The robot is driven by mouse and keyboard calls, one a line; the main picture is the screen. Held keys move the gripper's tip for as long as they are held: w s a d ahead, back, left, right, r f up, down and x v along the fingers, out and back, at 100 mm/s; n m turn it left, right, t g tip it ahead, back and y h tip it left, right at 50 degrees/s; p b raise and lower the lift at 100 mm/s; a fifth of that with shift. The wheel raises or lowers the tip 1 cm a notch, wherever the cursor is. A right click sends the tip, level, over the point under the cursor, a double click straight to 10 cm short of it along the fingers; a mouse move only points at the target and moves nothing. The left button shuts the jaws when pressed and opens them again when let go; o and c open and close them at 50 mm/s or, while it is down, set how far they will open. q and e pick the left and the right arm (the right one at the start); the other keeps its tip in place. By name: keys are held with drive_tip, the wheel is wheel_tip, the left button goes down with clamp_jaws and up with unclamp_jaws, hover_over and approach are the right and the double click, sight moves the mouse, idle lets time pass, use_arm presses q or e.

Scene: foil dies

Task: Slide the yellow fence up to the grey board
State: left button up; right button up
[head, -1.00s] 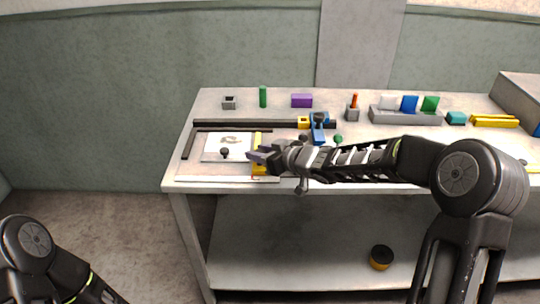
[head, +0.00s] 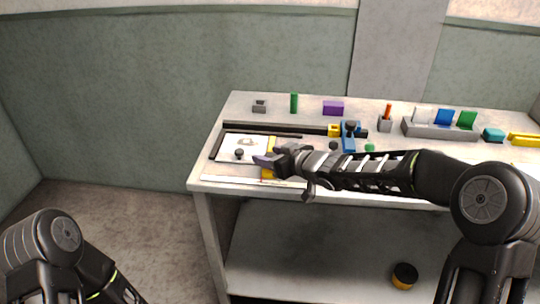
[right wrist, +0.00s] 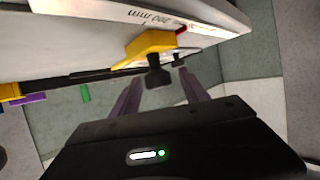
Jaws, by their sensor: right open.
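The yellow fence (head: 269,145) lies along the right side of the pale grey board (head: 222,153) on the table's left part; any gap between them is too small to tell. The board carries a dark knob and a ring-like mark. My right gripper (head: 264,160) is over the fence and hides its middle. In the right wrist view the yellow fence (right wrist: 150,42) is ahead of the open right fingers (right wrist: 160,92), with a dark knob (right wrist: 158,76) between them. My left arm shows at lower left; its gripper is out of view.
Black bars (head: 275,128) run behind the board and along its left. A blue clamp-like part (head: 348,142) stands to the right, with a purple block (head: 333,108) and a green cylinder (head: 294,103) at the back. A white ruled strip (head: 240,181) lies along the front edge.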

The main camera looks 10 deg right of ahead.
drive_tip(key=p+v, duration=0.1)
drive_tip(key=v, duration=0.5)
drive_tip(key=shift+s+d+r+p, duration=0.2)
drive_tip(key=shift+s+r+p, duration=0.05)
drive_tip(key=shift+p, duration=0.05)
drive_tip(key=shift+s+d+r, duration=0.15)
drive_tip(key=shift+s+d, duration=0.05)
drive_tip(key=shift+s, duration=0.25)
